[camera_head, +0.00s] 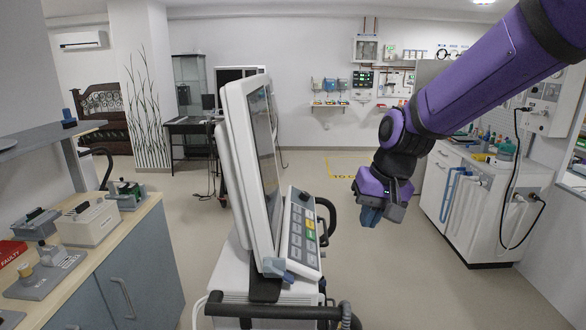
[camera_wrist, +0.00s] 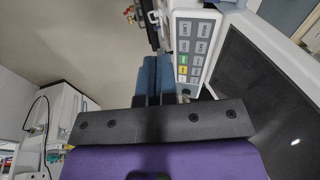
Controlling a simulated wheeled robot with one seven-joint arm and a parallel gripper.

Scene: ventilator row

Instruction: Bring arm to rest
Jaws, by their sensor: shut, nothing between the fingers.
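My purple arm reaches in from the upper right in the head view. My gripper (camera_head: 370,215) hangs at its end, fingers pointing down, over open floor to the right of the ventilator. In the wrist view the two blue fingers of my gripper (camera_wrist: 155,78) lie side by side, shut, with nothing held. The ventilator's white screen unit (camera_head: 247,170) stands in the middle, seen nearly edge-on. Its button panel (camera_head: 303,232) faces right and also shows beside the fingers in the wrist view (camera_wrist: 194,48). The gripper looks apart from it in the head view.
A left counter (camera_head: 150,215) carries several devices and a red "FAULTY" sign (camera_head: 10,251). A black handle bar (camera_head: 270,311) crosses the ventilator's front. A white cabinet (camera_head: 480,215) with hoses and bottles stands at right. The floor (camera_head: 420,280) between ventilator and cabinet is clear.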

